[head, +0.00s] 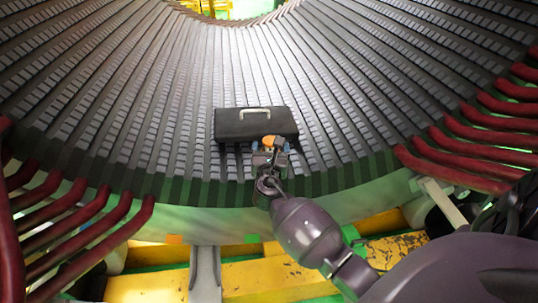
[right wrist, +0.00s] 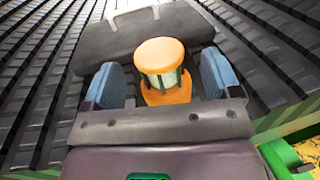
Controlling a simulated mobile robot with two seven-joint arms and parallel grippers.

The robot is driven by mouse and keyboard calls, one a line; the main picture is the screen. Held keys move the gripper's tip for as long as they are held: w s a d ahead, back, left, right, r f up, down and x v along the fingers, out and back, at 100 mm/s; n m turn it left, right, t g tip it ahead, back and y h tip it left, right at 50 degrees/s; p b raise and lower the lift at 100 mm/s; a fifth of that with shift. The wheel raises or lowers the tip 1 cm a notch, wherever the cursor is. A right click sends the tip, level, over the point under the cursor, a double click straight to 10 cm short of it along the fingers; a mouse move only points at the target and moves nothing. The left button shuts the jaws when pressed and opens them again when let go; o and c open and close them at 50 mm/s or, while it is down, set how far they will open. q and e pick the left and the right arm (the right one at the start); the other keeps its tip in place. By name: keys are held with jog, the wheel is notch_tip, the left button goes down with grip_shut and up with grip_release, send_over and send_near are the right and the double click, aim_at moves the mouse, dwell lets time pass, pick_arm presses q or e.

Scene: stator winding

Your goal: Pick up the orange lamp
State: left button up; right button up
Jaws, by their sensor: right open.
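The orange lamp (right wrist: 160,58) stands upright in the right wrist view, with an orange cap, a pale middle behind dark bars and an orange base. In the head view only a bit of the orange lamp (head: 268,142) shows, mostly hidden behind my right gripper (head: 270,152). In the right wrist view my right gripper (right wrist: 159,88) is open, with one blue-padded finger on each side of the lamp. Gaps show between the lamp and both pads, so the lamp is not clamped. My left gripper is not in view.
A dark case (head: 240,124) with a pale handle lies on the ribbed stator (head: 150,90) just behind the lamp. Dark red bent bars (head: 90,240) stand at the left, and more red bars (head: 480,140) at the right. Yellow beams (head: 250,280) run below the stator's front edge.

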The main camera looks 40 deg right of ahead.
jog(key=shift+f+x, duration=0.25)
jog(key=shift+x, duration=0.95)
jog(key=shift+w+d+r, duration=0.2)
jog(key=shift+w+d, duration=0.05)
jog(key=shift+w, duration=0.1)
jog(key=shift+r, duration=0.1)
jog(key=c, duration=1.1)
